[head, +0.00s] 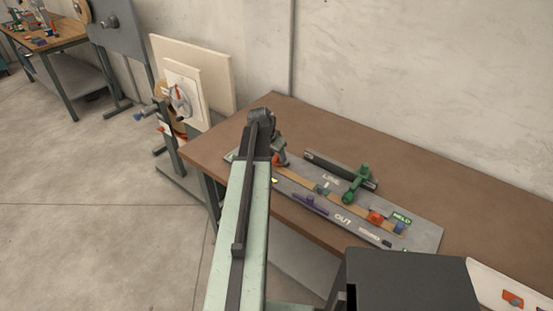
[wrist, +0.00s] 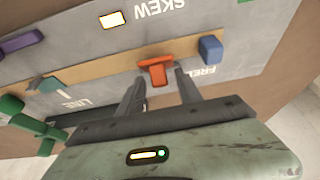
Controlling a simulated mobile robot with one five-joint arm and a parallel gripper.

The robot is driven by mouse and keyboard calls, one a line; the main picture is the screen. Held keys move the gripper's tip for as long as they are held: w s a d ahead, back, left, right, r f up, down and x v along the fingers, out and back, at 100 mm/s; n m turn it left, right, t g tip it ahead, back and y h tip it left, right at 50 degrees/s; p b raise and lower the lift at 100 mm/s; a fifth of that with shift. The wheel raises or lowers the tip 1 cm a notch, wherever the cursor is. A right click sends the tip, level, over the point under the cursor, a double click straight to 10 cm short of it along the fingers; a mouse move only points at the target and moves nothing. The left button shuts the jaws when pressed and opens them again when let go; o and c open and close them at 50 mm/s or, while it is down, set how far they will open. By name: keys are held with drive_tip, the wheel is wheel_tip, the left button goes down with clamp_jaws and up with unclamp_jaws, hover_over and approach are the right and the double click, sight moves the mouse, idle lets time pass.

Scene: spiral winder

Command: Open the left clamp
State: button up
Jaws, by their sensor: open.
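The left clamp, an orange T-shaped piece (wrist: 153,70), sits on the tan strip near the left end of the grey board (head: 425,233). In the head view only a bit of its orange (head: 276,160) shows beside my arm. My gripper (wrist: 160,92) is open, with its two dark fingers reaching toward either side of the clamp's stem. I cannot tell whether they touch it. A pale label beside the clamp, upside down in the wrist view, appears to read FREE. The right orange clamp (head: 376,217) stands by a green HELD label (head: 402,218).
A blue block (wrist: 210,48) is close beside the left clamp. A green lever (head: 356,185), a dark bar (head: 325,166) and a purple handle (head: 310,204) are on the board. A lit yellow rectangle (wrist: 112,19) is by the SKEW lettering. The brown table (head: 440,185) is clear behind.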

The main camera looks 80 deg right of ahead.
clamp_jaws()
drive_tip(key=shift+s+d+r+t+y+p, duration=0.1)
drive_tip(key=shift+d+r+t+y+p, duration=0.2)
drive_tip(key=shift+d+y+p, duration=0.25)
drive_tip(key=shift+s+d+y+p, duration=0.2)
drive_tip(key=shift+y+p, duration=0.1)
drive_tip(key=shift+y, duration=0.15)
drive_tip(key=shift+s+d+f+t+y, duration=0.2)
drive_tip(key=shift+d+t+y, duration=0.1)
drive_tip(key=shift+t+y, duration=0.4)
drive_tip(key=shift+y, duration=0.4)
unclamp_jaws()
drive_tip(key=shift+r, duration=0.1)
